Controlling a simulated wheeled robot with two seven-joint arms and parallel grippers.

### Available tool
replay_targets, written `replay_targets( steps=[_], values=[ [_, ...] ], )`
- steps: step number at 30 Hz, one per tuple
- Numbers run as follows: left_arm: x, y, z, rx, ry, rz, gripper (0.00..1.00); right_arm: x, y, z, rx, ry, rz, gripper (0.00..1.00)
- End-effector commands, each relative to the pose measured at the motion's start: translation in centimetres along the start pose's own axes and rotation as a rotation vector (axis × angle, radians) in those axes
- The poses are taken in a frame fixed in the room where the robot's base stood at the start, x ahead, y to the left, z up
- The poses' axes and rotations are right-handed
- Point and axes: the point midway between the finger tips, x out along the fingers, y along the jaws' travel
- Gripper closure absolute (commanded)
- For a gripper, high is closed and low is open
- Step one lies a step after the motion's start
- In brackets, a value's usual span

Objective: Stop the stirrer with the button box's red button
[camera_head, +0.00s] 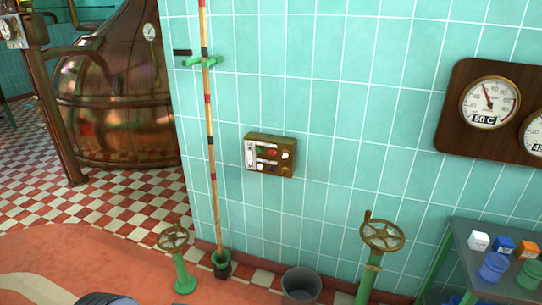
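The button box (281,169) is a brass-coloured box on the turquoise tiled wall, near the middle of the head view. Its front carries a small red button (273,152), a green one (261,150) to the left of it, and several white and dark controls. A pale strip stands at the left of its face. A large copper kettle (120,100) stands at the left; no stirrer can be made out. Neither of my grippers shows, and nothing covers the box.
A tall banded pole (211,150) stands left of the box. Handwheels on green stands (173,240) (381,236) and a grey bucket (301,284) stand below. Gauges on a wooden board (455,110) hang at right, above a table (465,250) with cups and small boxes.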

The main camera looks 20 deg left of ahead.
Motion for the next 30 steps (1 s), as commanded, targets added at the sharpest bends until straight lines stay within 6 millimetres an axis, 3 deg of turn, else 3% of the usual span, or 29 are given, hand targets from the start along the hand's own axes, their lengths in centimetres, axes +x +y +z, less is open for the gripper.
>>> replay_targets(
  steps=[9,18,30],
  values=[
    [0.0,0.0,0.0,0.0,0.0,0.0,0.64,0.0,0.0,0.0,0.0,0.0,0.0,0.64],
    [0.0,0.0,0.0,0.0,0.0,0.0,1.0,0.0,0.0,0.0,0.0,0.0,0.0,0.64],
    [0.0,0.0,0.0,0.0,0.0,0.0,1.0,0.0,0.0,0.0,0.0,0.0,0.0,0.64]
  ],
)
